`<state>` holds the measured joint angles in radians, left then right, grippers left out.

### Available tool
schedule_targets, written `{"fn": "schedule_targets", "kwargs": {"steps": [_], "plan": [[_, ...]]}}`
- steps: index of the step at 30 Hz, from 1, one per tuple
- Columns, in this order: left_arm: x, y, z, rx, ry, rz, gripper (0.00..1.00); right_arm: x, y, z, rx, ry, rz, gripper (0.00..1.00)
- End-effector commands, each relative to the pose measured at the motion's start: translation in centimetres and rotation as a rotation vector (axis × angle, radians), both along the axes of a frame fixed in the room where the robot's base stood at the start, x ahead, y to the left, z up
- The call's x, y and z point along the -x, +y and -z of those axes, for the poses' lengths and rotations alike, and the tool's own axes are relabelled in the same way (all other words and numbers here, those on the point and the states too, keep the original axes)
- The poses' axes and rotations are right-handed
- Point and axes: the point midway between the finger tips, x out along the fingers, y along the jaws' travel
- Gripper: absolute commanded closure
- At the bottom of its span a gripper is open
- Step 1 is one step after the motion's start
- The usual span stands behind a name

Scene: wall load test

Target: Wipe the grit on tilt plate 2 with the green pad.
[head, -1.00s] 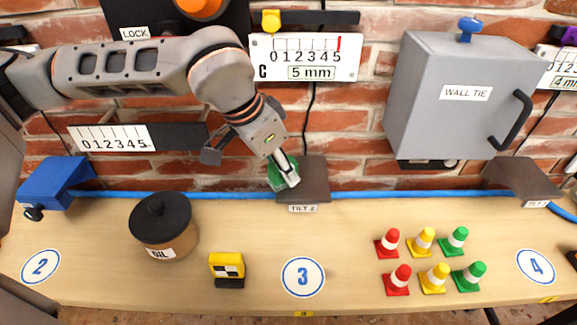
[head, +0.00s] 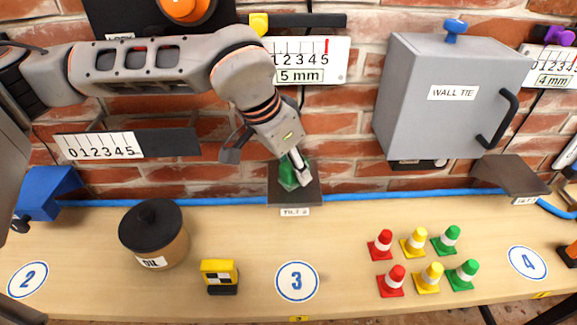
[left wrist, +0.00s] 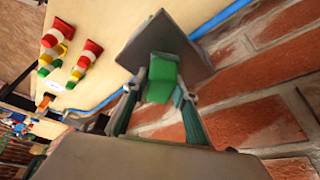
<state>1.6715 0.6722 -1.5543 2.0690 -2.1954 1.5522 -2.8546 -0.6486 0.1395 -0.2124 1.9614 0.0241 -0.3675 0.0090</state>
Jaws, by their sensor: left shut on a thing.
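Tilt plate 2 (head: 308,194) is a dark brown sloped plate at the wall edge of the bench, labelled TILT 2. It also shows in the left wrist view (left wrist: 134,50). My left gripper (head: 303,176) is shut on the green pad (head: 287,175), which is at the plate. The left wrist view shows the pad (left wrist: 162,78) between the two fingers, over the plate. I cannot tell whether the pad touches the plate. I see no grit on the visible part of the plate. My right gripper is not in view.
A blue hose (head: 380,194) runs along the wall behind the bench. The OIL jar (head: 152,232) and a yellow block (head: 219,272) stand left of the plate. Several cones (head: 421,265) stand to the right. A grey WALL TIE box (head: 432,125) juts from the wall.

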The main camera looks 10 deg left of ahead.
Motion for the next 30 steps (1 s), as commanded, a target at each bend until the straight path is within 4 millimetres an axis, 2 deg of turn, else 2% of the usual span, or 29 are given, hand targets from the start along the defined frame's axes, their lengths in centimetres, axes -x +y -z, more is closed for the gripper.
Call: {"fn": "schedule_targets", "kwargs": {"steps": [12,16,23,30], "plan": [[-0.9,-3.3,0.2,0.001,-0.001,0.002,0.95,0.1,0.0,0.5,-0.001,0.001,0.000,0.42],[-1.1,-3.8,0.2,0.001,-0.002,0.001,0.95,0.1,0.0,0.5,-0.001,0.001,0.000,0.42],[-1.1,-3.8,0.5,-0.001,-0.002,0.001,0.95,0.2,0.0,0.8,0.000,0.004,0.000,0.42],[-0.7,-2.0,0.6,0.000,-0.001,-0.003,0.95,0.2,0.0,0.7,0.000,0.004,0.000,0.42]]}}
